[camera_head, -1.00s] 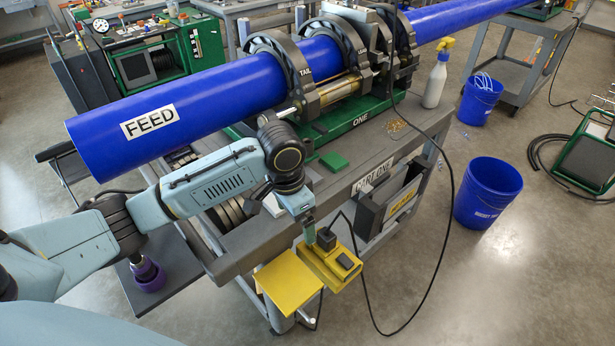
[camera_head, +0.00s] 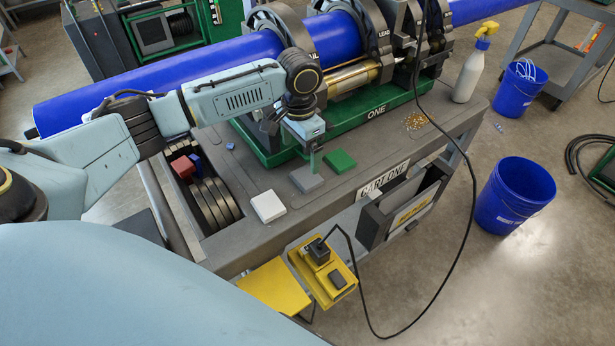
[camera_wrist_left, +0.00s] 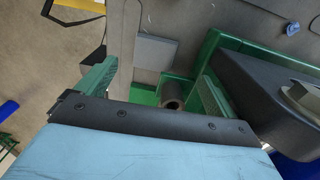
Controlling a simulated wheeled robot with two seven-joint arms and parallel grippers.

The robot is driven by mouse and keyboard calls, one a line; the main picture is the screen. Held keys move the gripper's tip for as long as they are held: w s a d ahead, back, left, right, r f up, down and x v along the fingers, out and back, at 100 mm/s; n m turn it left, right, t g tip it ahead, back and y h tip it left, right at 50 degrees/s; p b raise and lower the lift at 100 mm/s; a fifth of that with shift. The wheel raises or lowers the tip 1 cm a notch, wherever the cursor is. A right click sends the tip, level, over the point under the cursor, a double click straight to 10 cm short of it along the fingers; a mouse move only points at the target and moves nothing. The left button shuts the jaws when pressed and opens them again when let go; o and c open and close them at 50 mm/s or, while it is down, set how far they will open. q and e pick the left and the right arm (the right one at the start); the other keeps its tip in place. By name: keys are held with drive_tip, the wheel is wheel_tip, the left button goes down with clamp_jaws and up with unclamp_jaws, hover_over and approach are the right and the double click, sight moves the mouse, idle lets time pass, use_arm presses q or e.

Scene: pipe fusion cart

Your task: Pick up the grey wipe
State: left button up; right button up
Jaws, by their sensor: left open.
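The grey wipe (camera_head: 306,179) is a flat folded square on the cart top, between the white wipe (camera_head: 268,207) and the green wipe (camera_head: 341,161). My left gripper (camera_head: 312,162) points down just above and at the far edge of the grey wipe, its fingertips overlapping it in the head view. In the left wrist view the grey wipe (camera_wrist_left: 157,51) lies beyond the fingers, between their lines. The left gripper (camera_wrist_left: 155,85) is open there, with nothing between its fingers. Exact height above the wipe cannot be told. My right gripper is out of view.
The green machine base (camera_head: 262,146) and blue pipe (camera_head: 150,85) stand close behind the wipes. A slot of dark rings (camera_head: 214,205) is at left. A yellow box (camera_head: 323,277) hangs at the cart's front. A spray bottle (camera_head: 474,70) stands at right.

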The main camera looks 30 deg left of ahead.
sight(302, 178)
use_arm(q)
wheel_tip(302, 178, down, 3)
drive_tip(key=shift+d+f, duration=0.1)
drive_tip(key=shift+f, duration=0.2)
drive_tip(key=f, duration=0.3)
drive_tip(key=shift+s+d+f+b, duration=0.2)
drive_tip(key=shift+s+f+b, duration=0.1)
drive_tip(key=shift+b, duration=0.1)
drive_tip(key=shift+f, duration=0.4)
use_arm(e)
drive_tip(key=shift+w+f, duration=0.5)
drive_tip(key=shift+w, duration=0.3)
use_arm(q)
drive_tip(key=c, duration=1)
drive_tip(key=shift+c, duration=0.2)
drive_tip(key=shift+w, duration=0.1)
